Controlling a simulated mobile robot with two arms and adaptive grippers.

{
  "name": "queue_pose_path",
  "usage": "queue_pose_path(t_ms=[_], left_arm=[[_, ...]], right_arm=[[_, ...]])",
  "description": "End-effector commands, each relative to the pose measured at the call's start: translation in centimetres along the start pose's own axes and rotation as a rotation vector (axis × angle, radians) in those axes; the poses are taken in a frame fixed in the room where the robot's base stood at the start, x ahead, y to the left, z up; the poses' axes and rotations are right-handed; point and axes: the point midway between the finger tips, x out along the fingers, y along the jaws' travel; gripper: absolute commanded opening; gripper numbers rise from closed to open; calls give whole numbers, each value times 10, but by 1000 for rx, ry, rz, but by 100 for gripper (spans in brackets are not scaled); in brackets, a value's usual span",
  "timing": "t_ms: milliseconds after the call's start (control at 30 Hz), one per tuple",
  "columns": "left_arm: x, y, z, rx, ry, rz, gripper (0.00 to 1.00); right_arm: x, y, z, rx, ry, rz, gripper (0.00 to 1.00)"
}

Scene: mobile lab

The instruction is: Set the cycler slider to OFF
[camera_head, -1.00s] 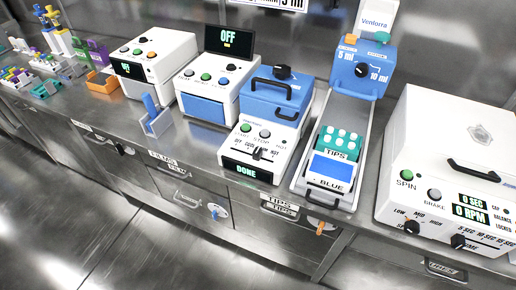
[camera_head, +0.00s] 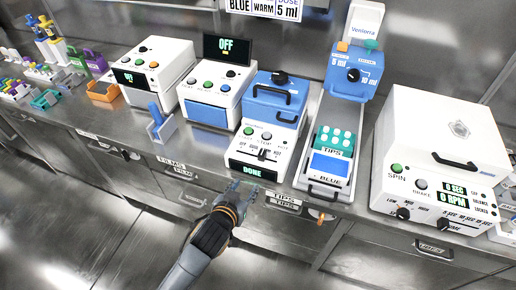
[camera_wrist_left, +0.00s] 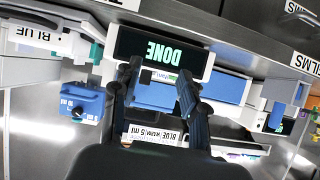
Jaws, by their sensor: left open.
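The cycler (camera_head: 266,133) is a white box with a blue handled lid, a sloped control face and a dark display (camera_head: 252,171) reading DONE. Its black slider knob (camera_head: 263,154) sits about mid-track, right of the OFF label (camera_head: 245,143); its exact setting is too small to read. My left gripper (camera_head: 240,189) is in front of and below the display, apart from the slider. In the left wrist view, its two dark fingers (camera_wrist_left: 159,70) are spread and empty, with the upside-down DONE display (camera_wrist_left: 160,50) beyond them. The slider is not clear there.
A tips rack (camera_head: 334,141) and blue-topped dispenser (camera_head: 354,70) stand right of the cycler. A white spinner machine (camera_head: 440,150) is further right. A white device with an OFF screen (camera_head: 227,48) is on the left. Drawer handles line the counter front.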

Motion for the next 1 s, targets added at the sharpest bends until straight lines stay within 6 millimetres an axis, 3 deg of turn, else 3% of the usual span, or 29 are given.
queue_pose_path(t_ms=[33,100,267,367,800,1000], left_arm=[[-12,4,-28,-5,42,6,43],[-21,8,-50,-13,78,11,43],[-23,10,-66,-19,105,13,43],[-11,10,-68,-19,105,13,43],[74,12,-76,-18,104,14,43],[99,12,-78,-19,104,14,43]], right_arm=[[-5,0,0,0,0,0,0],[-6,0,0,0,0,0,0],[-8,0,0,0,-1,0,0],[-9,0,0,0,-1,0,0],[-17,5,0,-2,-1,5,0],[-17,5,0,-2,-1,5,0]])
